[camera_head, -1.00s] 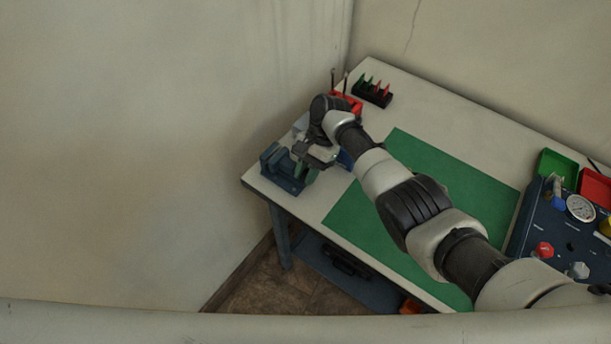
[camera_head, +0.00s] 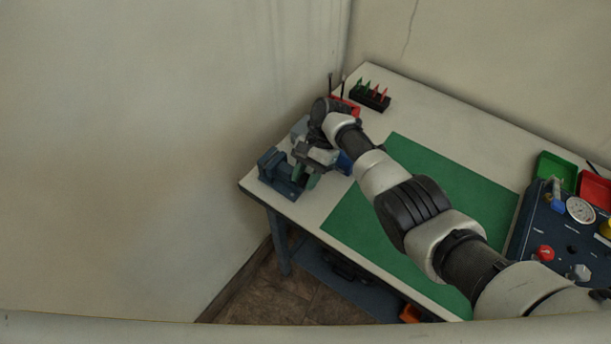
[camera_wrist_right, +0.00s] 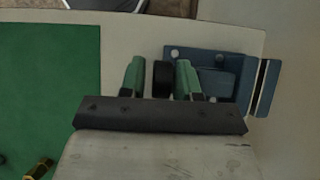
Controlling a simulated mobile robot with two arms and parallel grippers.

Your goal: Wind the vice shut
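The blue vice (camera_head: 277,176) stands at the near left corner of the table. In the right wrist view the vice (camera_wrist_right: 240,80) shows its bolted base and a dark slot at its right side. My right gripper (camera_head: 306,178) is at the right side of the vice, pointing down, with green fingers. In the wrist view the fingers of my right gripper (camera_wrist_right: 160,80) stand apart, with a black round part (camera_wrist_right: 162,79), seemingly the vice's handle, between them. A gap shows at its left; contact at its right is unclear. My left gripper is not in view.
A green mat (camera_head: 420,200) covers the table's middle. A black rack (camera_head: 370,97) with red and green pegs stands at the back. A blue panel with a gauge (camera_head: 579,209) and green (camera_head: 556,168) and red trays is at the right. The wall is close behind the vice.

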